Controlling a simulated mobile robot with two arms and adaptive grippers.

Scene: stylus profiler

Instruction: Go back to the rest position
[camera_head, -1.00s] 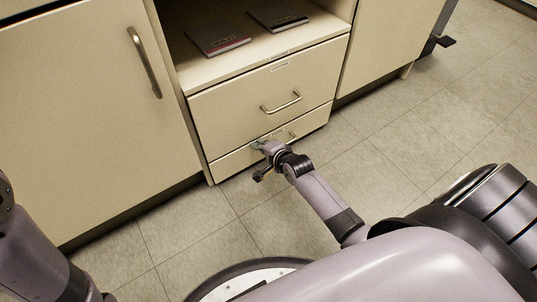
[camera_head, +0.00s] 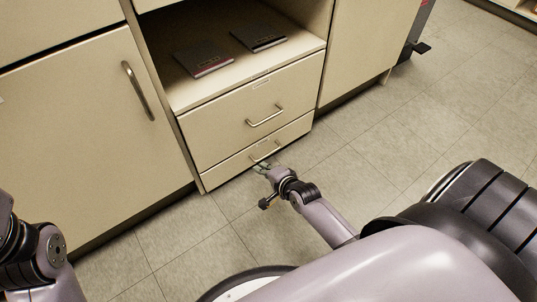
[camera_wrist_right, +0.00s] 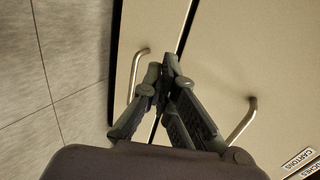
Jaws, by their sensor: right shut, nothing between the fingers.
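My right gripper (camera_head: 262,169) is in front of the bottom drawer (camera_head: 222,174), just below its handle (camera_head: 266,152) in the picture. In the right wrist view the gripper (camera_wrist_right: 165,72) has its fingers together with nothing between them. Two bar handles show past the fingers there, one on the left (camera_wrist_right: 138,70) and one on the right (camera_wrist_right: 243,120). I cannot tell the exact gap between fingertips and drawer. My left arm shows at the lower left of the head view, but its gripper is not in view.
The upper drawer (camera_head: 235,128) and the bottom drawer look closed. Two dark booklets, (camera_head: 203,60) and (camera_head: 258,38), lie on the open shelf (camera_head: 225,85). A cabinet door (camera_head: 90,150) with a long handle is at left. Grey tiled floor (camera_head: 385,150) is clear to the right.

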